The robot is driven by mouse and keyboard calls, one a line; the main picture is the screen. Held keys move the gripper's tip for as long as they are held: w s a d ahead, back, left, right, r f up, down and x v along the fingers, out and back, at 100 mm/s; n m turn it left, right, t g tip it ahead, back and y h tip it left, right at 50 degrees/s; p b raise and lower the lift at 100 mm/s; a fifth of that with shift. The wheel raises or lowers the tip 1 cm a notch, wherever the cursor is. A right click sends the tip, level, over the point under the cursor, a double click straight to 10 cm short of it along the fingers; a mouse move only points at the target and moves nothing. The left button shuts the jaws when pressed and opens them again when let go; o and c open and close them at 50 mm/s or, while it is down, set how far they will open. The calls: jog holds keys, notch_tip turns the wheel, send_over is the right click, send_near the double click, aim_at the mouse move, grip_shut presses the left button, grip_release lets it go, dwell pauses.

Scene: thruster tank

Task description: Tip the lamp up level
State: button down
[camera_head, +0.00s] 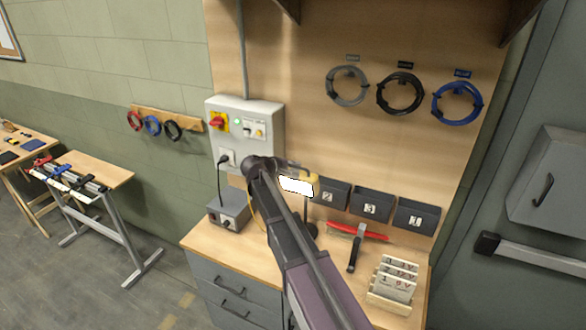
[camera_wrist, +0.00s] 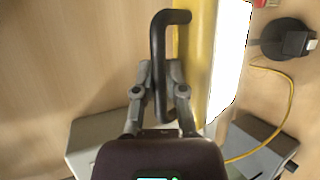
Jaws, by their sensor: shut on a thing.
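The lamp is yellow with a glowing white face (camera_head: 296,186) in the head view, over the workbench in front of the bins. Its face slopes slightly down to the right in that view. In the wrist view the lamp's yellow body (camera_wrist: 195,60) runs up the picture, with the bright white face on its right side. A black bracket-shaped handle (camera_wrist: 158,45) stands off the body. My gripper (camera_wrist: 163,90) is shut on this handle, one finger each side. In the head view my arm hides much of the gripper and part of the lamp's stand.
A round black base (camera_wrist: 285,42) and a grey box (camera_wrist: 262,148) with a yellow cable show in the wrist view. A switch box (camera_head: 245,132) is on the wall.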

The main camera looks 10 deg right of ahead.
jog(key=shift+w+d+r+p, duration=0.3)
jog(key=shift+w+d, duration=0.1)
jog(key=shift+w, duration=0.15)
jog(key=shift+w+d+r+p, duration=0.15)
jog(key=shift+w+d+r, duration=0.15)
jog(key=shift+w+d, duration=0.15)
jog(key=shift+w, duration=0.1)
jog(key=c, duration=1)
grip_release()
jog(key=shift+o, duration=0.2)
jog(key=shift+a, duration=0.1)
